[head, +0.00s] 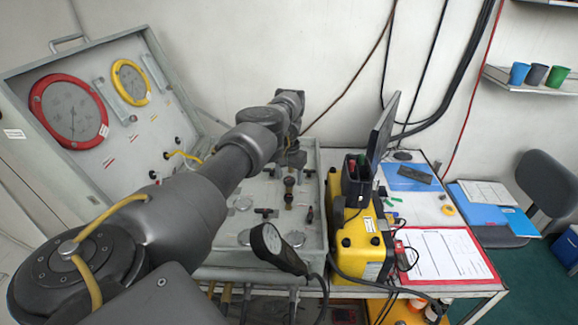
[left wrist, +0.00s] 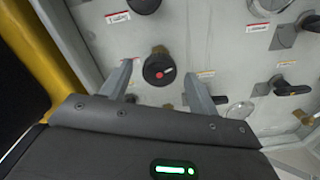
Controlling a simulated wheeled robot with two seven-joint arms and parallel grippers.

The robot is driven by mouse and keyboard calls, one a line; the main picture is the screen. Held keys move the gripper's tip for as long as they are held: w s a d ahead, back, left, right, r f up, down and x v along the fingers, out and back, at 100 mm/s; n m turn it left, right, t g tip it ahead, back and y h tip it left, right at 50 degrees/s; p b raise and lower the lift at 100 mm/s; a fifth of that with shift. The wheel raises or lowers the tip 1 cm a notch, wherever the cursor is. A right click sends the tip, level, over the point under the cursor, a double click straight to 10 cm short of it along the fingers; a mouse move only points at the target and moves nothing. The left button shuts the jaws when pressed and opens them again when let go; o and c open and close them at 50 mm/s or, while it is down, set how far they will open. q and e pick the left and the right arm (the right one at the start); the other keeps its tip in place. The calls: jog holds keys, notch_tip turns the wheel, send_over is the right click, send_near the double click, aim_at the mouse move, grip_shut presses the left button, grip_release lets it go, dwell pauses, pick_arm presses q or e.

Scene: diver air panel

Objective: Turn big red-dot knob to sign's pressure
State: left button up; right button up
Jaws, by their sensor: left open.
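The black round knob with a red dot (left wrist: 158,70) shows in the left wrist view on the pale grey panel (left wrist: 95,30). My left gripper (left wrist: 157,72) is open, with one finger on each side of the knob in the picture; I cannot tell whether they touch it. In the head view my left arm reaches across the panel case, and its gripper (head: 291,157) is over the lower panel, hiding part of it. A large red-rimmed gauge (head: 70,112) and a smaller yellow-rimmed gauge (head: 130,82) are on the raised lid; their readings are too small to tell. No pressure sign is legible.
Other dark knobs (left wrist: 285,86) and valve handles stand near the gripper. A black device on a cable (head: 272,244) is at the panel's front edge. A yellow case (head: 362,243) and a red clipboard (head: 445,255) are to the right on the table.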

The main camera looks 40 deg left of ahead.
aim_at(290, 179)
pick_arm(q)
notch_tip(290, 179, up, 6)
jog(key=shift+d+f+p, duration=0.1)
jog(key=shift+f+p, duration=0.1)
jog(key=shift+p, duration=0.55)
jog(key=shift+s+r+b, duration=0.1)
jog(key=shift+r+b, duration=0.4)
jog(key=shift+r, duration=1.8)
